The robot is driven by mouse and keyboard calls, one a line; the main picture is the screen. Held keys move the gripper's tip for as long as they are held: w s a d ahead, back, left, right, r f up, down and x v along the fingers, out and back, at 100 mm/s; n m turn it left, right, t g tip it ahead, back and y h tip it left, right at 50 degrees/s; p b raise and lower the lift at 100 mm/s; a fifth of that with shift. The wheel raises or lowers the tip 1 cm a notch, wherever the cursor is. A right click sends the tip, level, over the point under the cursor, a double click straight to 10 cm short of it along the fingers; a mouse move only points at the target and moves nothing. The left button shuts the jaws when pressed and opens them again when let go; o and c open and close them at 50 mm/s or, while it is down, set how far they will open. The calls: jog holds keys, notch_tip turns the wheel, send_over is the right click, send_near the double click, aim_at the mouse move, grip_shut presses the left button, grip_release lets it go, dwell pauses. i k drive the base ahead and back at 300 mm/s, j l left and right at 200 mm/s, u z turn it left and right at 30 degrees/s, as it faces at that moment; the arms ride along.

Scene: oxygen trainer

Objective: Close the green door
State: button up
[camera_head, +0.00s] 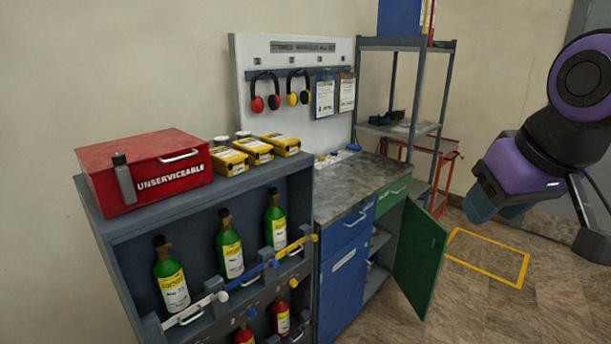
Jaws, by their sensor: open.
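The green door (419,258) is on the right side of the workbench cabinet. It stands open, swung out toward the floor at the right, and part of the cabinet's inside shelf (379,240) shows to its left. A green drawer front (393,194) sits above the opening. My purple and black arm comes in at the right edge of the view. The end of my arm, with my gripper (487,209), is to the right of the door and apart from it. The fingertips are hard to make out at this angle.
A blue door (344,289) and a blue drawer (347,226) are left of the opening. A dark rack (216,195) with several bottles stands in the left foreground. Grey shelving (448,95) stands behind. Yellow-outlined floor (487,258) right of the door is clear.

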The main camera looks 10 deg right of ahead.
aim_at(418, 266)
jog(key=i+l+u, duration=0.1)
jog(key=i+l, duration=0.15)
jog(key=i+l+u, duration=0.1)
jog(key=l, duration=0.35)
jog(key=i+l, duration=0.35)
jog(key=i+l+u, duration=0.15)
jog(key=l, duration=0.3)
jog(key=i+l+u, duration=0.1)
jog(key=i+l, duration=0.15)
jog(key=l, duration=0.15)
jog(key=l+u, duration=0.3)
jog(key=l, duration=1.05)
jog(key=l+u, duration=0.25)
jog(key=l, duration=1.05)
jog(key=k+l, duration=0.1)
jog(key=l, duration=0.25)
jog(key=k+l+u, duration=0.1)
jog(key=l, duration=0.25)
jog(key=k+l, duration=0.15)
jog(key=l, duration=0.2)
jog(key=k+l+u, duration=0.1)
jog(key=l, duration=0.2)
jog(key=k+j+z, duration=0.1)
jog(key=z, duration=0.15)
jog(key=k+j+z, duration=0.1)
jog(key=z, duration=0.2)
